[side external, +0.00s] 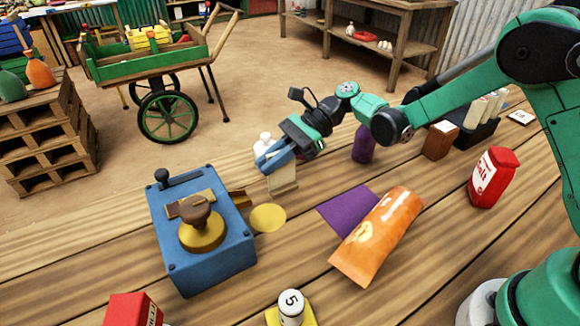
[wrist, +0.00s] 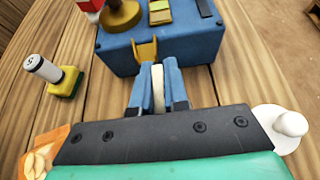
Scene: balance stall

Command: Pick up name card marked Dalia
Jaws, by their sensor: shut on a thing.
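My gripper (side external: 268,163) is above the plank table, just right of the blue balance box. Its blue fingers (wrist: 158,90) are shut on a thin, pale cream card (wrist: 158,86), seen edge-on in the wrist view. In the side view the card (side external: 283,180) hangs below the fingers, roughly upright. I cannot read any marking on it, so I cannot tell whether it says Dalia. I cannot tell whether its lower edge touches the table. Another small white card with dark lettering (side external: 520,117) lies at the far right of the table; its name is too small to read.
The blue box (side external: 205,255) with a brass-and-brown knob stands close left. A white knobbed object (wrist: 283,128) is beside my gripper.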

